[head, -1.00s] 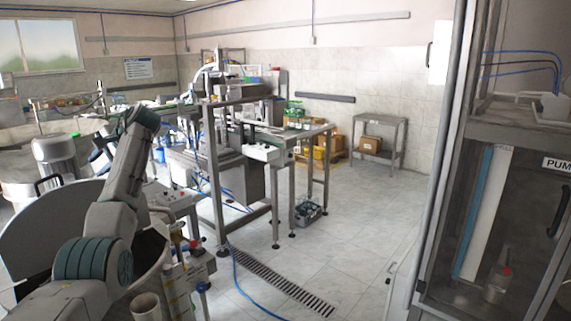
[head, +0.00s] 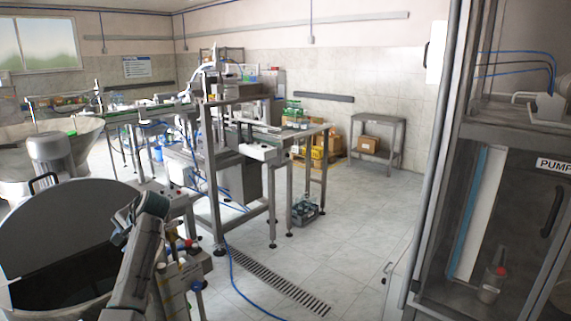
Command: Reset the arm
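My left arm (head: 140,262) comes in at the lower left of the head view, in front of the cap feeder's round drum. Its upper end stands near a small control post. The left gripper cannot be made out; only arm links show clearly. My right arm and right gripper are not in view. The feeder drum (head: 70,222) is open, with a dark inside and its large round grey lid (head: 62,228) raised.
A grey motor (head: 50,152) stands behind the drum. A conveyor machine (head: 235,150) is in the middle, with a crate (head: 305,211) on the floor beside it. A pump cabinet (head: 505,220) fills the right. The tiled floor (head: 350,240) between is clear, with a drain grate (head: 280,285) and blue hose.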

